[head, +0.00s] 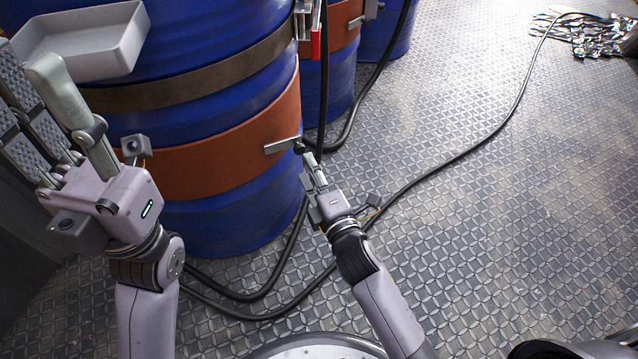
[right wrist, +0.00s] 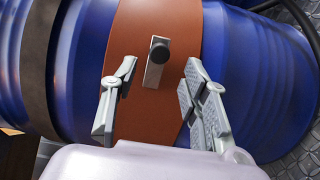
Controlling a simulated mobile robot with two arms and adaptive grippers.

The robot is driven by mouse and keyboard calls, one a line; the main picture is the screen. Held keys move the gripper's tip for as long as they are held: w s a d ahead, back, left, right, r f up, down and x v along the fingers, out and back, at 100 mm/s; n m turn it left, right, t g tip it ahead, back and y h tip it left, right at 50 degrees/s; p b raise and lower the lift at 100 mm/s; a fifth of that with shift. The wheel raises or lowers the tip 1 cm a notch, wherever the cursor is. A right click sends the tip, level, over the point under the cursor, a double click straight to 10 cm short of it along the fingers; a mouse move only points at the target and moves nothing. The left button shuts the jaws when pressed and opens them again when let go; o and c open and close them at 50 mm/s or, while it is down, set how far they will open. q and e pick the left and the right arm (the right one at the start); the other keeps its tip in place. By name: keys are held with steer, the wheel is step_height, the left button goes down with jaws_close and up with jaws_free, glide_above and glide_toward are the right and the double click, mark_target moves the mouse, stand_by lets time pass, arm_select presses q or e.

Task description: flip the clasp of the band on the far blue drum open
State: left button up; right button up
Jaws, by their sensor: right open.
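The large blue drum (head: 235,222) nearest me wears an orange-brown band (head: 200,165). Its clasp (head: 283,145) is a short grey metal lever at the band's right side. In the right wrist view the clasp (right wrist: 154,72) has a dark round knob and lies against the band (right wrist: 190,45). My right gripper (right wrist: 158,85) is open, with one finger on each side of the clasp; contact is not clear. In the head view the right gripper (head: 308,165) is just below the clasp's end. My left gripper (head: 27,62) is raised, fingers apart and empty, left of the band.
Another blue drum (head: 342,88) with an orange band (head: 343,25) stands behind, and a third (head: 378,38) beyond it. A grey tray (head: 85,50) is at upper left. Black hoses (head: 455,160) cross the metal floor. Crumpled foil (head: 590,38) lies far right. The floor at right is largely clear.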

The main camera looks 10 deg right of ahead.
steer(key=shift+v, duration=2.4)
steer(key=shift+c, duration=0.3)
